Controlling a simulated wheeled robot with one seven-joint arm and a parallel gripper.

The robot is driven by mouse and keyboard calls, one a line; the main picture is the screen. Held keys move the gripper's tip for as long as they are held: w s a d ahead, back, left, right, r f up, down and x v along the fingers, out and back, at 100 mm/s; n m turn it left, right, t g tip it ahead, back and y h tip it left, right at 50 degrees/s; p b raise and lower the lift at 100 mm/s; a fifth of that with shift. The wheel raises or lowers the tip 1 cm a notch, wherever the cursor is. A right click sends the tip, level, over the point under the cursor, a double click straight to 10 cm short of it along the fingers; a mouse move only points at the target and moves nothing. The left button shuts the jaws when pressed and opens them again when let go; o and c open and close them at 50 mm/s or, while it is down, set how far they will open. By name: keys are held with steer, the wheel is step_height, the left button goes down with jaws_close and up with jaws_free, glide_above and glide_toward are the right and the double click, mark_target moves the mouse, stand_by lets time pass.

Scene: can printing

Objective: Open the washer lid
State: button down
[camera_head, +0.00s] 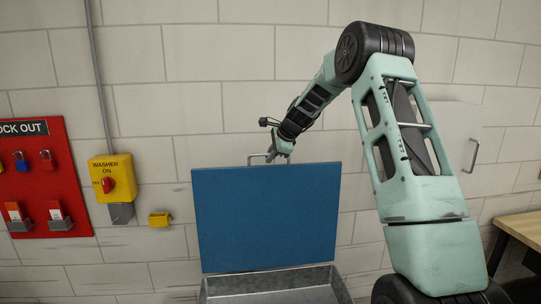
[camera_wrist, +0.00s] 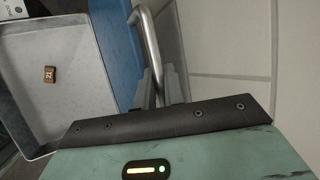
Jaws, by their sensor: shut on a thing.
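The washer lid (camera_head: 266,218) is a blue panel standing about upright at the back of the grey metal washer tub (camera_head: 275,285) in the head view. A metal handle (camera_head: 256,157) is at the lid's top edge. My gripper (camera_head: 283,152) is at this handle, shut on it. In the wrist view the gripper's fingers (camera_wrist: 161,88) close around the bar of the handle (camera_wrist: 146,35). The blue lid (camera_wrist: 116,45) shows beside them. The open tub (camera_wrist: 45,110) has a small brown block (camera_wrist: 50,74) inside.
A yellow washer switch box (camera_head: 112,178) with a red knob and a small yellow box (camera_head: 160,219) are on the wall to the left. A red lockout board (camera_head: 40,175) is farther left. A wooden table (camera_head: 522,228) stands at the right. The block wall is close behind the lid.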

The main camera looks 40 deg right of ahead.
steer(key=c, duration=1.5)
jaws_free()
steer(key=shift+s, duration=0.1)
steer(key=b+v, duration=0.6)
steer(key=v, duration=1.1)
steer(key=shift+r+b, duration=0.25)
steer(key=shift+b, duration=0.15)
steer(key=shift+a, duration=0.1)
